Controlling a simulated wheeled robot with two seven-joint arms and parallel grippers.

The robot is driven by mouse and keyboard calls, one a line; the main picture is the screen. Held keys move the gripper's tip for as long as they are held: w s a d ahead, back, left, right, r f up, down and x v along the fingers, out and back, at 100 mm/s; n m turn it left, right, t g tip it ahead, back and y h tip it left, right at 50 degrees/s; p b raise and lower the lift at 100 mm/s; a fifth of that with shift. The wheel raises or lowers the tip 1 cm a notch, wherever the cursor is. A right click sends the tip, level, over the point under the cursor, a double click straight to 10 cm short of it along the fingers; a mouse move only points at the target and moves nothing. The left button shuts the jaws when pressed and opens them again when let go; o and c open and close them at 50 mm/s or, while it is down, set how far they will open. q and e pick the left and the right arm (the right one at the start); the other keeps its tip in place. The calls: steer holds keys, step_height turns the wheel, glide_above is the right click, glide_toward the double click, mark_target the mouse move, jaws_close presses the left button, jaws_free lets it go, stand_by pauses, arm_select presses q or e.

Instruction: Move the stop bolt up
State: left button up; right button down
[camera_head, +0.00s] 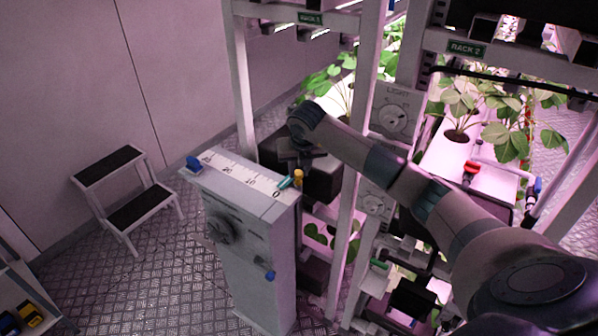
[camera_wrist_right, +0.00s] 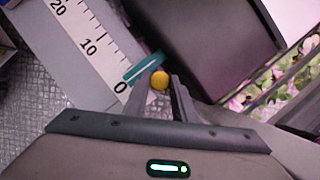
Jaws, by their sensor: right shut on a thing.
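The stop bolt, with a round yellow head (camera_head: 298,177), stands at the 0 end of a white scale (camera_head: 240,176) on top of a grey cabinet. A teal pointer (camera_head: 285,183) lies across the scale beside it, close to the 0. My right gripper (camera_head: 297,169) reaches down over this end. In the right wrist view the yellow head (camera_wrist_right: 160,80) sits between the fingertips (camera_wrist_right: 160,91), and the gripper is shut on it. The teal pointer (camera_wrist_right: 144,69) is just beyond the fingers. My left gripper is not in view.
The cabinet (camera_head: 245,260) has a dial on its front, a blue handle (camera_head: 193,163) at the scale's far end and a blue knob (camera_head: 270,275) lower down. Plant racks stand right and behind. A step stool (camera_head: 125,195) stands left on open floor.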

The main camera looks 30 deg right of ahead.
step_height(320, 180, up, 4)
steer(key=shift+f, duration=0.15)
steer(key=c, duration=1.8)
jaws_free()
steer(key=shift+w, duration=0.1)
steer(key=shift+o, duration=0.2)
steer(key=shift+p, duration=0.3)
steer(key=shift+p+v, duration=0.4)
steer(key=shift+v, duration=0.35)
steer(key=p+v, duration=0.7)
steer(key=v, duration=0.9)
steer(key=shift+s+p, duration=0.2)
steer(key=shift+p, duration=0.1)
